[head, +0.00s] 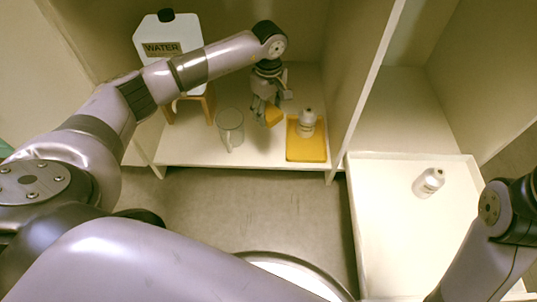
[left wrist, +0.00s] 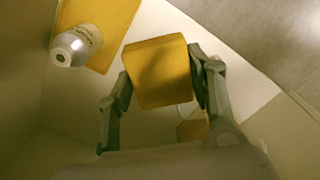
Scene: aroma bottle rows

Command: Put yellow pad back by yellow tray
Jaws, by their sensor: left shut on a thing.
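The yellow pad (left wrist: 157,72) is a small block between the two fingers of my left gripper (left wrist: 160,92) in the left wrist view. In the head view the pad (head: 273,116) shows at the fingertips of my left gripper (head: 265,112), just left of the yellow tray. My left gripper is shut on the pad. The yellow tray (head: 306,149) lies on the shelf floor and also shows at the top left of the left wrist view (left wrist: 112,38). A white bottle (head: 307,122) stands on the tray. My right gripper is not clearly seen; only my right arm shows at the right edge.
A clear glass mug (head: 230,128) stands left of my left gripper. A water container (head: 165,40) sits on a wooden stand (head: 208,103) at the back left. A partition (head: 366,85) stands right of the tray.

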